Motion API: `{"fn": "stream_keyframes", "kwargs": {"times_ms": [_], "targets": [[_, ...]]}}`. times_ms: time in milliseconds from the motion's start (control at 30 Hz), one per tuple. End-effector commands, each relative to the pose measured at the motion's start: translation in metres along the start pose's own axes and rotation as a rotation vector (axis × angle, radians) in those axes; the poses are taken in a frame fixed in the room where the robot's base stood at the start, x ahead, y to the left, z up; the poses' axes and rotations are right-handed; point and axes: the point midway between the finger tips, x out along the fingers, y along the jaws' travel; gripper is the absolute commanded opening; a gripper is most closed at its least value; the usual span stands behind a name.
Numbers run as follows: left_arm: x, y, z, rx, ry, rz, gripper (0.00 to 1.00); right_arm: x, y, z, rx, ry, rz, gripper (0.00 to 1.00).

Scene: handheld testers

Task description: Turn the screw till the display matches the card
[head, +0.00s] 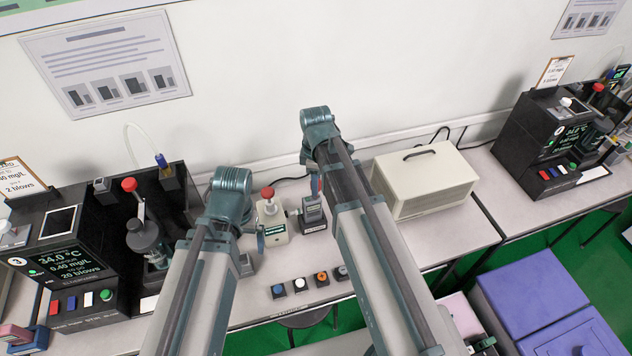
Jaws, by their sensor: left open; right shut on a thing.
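A beige handheld tester (272,224) with a red knob and a small green display stands upright at the middle of the table. The display is too small to read, and no screw can be made out. My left gripper (260,240) is open at the tester's left side, mostly hidden by its arm; I cannot tell whether it touches. My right gripper (316,186) is shut on a thin red-and-blue tool, partly hidden by its wrist, above a dark labelled block (313,212). A card (20,178) at the far left reads in part "mg/L" and "2 blows".
A black station (68,258) at left shows 34.0 °C, 0.40 mg/L and 20 blows. Small blocks with coloured buttons (300,285) lie in front of the tester. A beige case (424,178) stands right; another black station (550,135) stands beyond, with a clipboard card (555,71).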

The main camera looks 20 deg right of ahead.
Motion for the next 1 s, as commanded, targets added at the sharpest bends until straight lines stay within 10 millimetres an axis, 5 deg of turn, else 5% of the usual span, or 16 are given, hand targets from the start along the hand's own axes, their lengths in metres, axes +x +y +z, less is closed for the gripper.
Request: {"fn": "stream_keyframes", "kwargs": {"times_ms": [267,633,1000], "targets": [[0.0,0.0,0.0,0.0,0.0,0.0,1.0,0.0,0.0001,0.0,-0.229,0.0,0.0,0.0],[0.0,0.0,0.0,0.0,0.0,0.0,1.0,0.0,0.0001,0.0,-0.272,0.0,0.0,0.0],[0.0,0.0,0.0,0.0,0.0,0.0,1.0,0.0,0.0001,0.0,-0.524,0.0,0.0,0.0]]}}
